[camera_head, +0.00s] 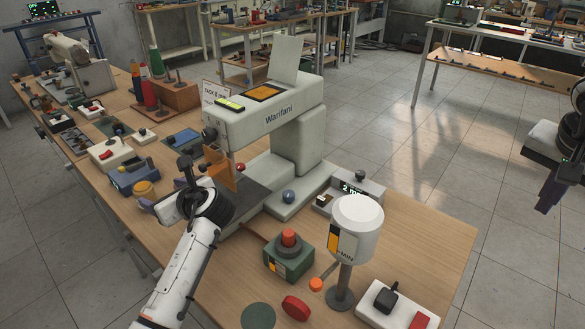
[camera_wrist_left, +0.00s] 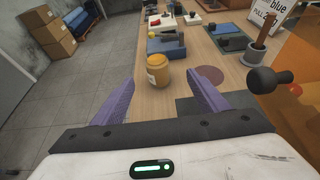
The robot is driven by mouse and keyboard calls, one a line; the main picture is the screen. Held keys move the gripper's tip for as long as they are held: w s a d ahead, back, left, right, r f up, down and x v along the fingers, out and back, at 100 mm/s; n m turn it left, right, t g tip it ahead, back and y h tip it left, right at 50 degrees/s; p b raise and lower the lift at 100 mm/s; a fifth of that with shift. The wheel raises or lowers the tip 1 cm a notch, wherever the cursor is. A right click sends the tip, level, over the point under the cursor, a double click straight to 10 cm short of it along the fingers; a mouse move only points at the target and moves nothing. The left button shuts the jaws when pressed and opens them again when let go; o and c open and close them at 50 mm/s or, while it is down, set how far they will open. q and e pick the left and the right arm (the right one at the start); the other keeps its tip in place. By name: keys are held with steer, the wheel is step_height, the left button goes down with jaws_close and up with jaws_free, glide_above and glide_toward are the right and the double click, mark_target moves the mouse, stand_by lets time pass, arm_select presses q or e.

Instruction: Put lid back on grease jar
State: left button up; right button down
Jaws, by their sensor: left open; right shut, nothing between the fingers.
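The small yellow-orange jar (camera_head: 145,189) stands upright on the bench, left of the pad-printing-like machine. My right gripper (camera_head: 548,194) is shut and empty at the right edge, away from the bench.
The white machine (camera_head: 285,118) stands close right of my left gripper, with an orange guard (camera_head: 219,168) and a black knob (camera_wrist_left: 270,80). A blue box (camera_head: 134,176) sits behind the jar.

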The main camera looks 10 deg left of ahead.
mark_target(146, 189)
arm_select(q)
steer(key=x, duration=0.6)
steer(key=shift+a+f+b, duration=0.2)
steer(key=shift+a+b, duration=0.1)
steer(key=shift+a, duration=0.05)
steer(key=x, duration=0.5)
steer(key=shift+s+a+b, duration=0.2)
steer(key=shift+b, duration=0.1)
steer(key=shift+c, duration=0.5)
steer(key=c, duration=1.2)
step_height(146, 189, up, 10)
steer(key=shift+r+p, duration=0.1)
steer(key=shift+p, duration=0.65)
